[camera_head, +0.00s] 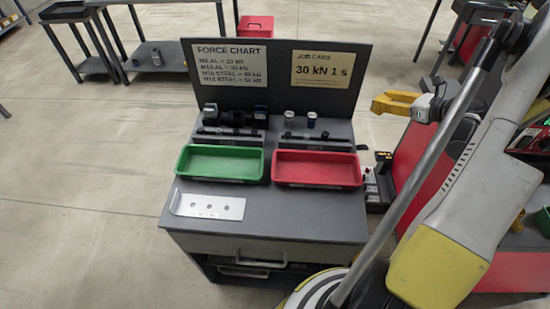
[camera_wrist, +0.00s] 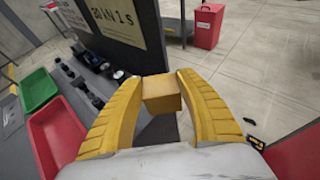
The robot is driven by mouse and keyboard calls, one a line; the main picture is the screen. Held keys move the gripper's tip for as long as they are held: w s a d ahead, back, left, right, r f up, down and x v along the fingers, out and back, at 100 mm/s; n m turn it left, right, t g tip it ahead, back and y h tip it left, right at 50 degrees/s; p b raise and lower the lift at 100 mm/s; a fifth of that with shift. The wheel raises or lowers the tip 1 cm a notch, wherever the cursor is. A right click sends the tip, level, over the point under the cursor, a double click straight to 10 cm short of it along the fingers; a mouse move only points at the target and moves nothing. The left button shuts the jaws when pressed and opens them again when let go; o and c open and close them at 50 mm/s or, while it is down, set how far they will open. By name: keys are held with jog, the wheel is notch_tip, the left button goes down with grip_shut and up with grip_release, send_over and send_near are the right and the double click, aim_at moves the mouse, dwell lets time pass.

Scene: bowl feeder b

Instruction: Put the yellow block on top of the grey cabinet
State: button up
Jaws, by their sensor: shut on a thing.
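My gripper (camera_wrist: 160,79) is shut on the yellow block (camera_wrist: 161,102), which sits between its two yellow curved fingers in the wrist view. In the head view my gripper (camera_head: 396,103) is just right of the grey cabinet's upright back panel; I cannot make out the block apart from the fingers there. The grey cabinet (camera_head: 285,222) stands in the middle of the head view, with drawers at its front. In the wrist view its top is to the left of the fingers, and floor shows beyond the block.
On the cabinet stand a green tray (camera_head: 180,166), a red tray (camera_head: 358,172), a metal plate with holes (camera_head: 207,206), dark tools and two small cans (camera_head: 311,120). The front right of the top is bare. The back panel (camera_head: 275,80) carries two signs.

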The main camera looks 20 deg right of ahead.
jog(key=w+a+f+b, duration=0.1)
jog(key=w+a+f, duration=0.1)
jog(key=a, duration=0.1)
jog(key=w+a+f+b, duration=0.3)
jog(key=w+a+f, duration=0.2)
jog(key=shift+w+a+b, duration=0.1)
jog(key=shift+a+b, duration=0.25)
jog(key=shift+b, duration=0.05)
notch_tip(320, 180, down, 4)
jog(key=shift+w+f+b, duration=0.1)
jog(key=shift+f+b, duration=0.1)
jog(key=shift+b, duration=1)
jog(key=shift+r, duration=0.15)
jog(key=o, duration=0.9)
jog(key=shift+c, duration=0.2)
jog(key=shift+o, duration=0.2)
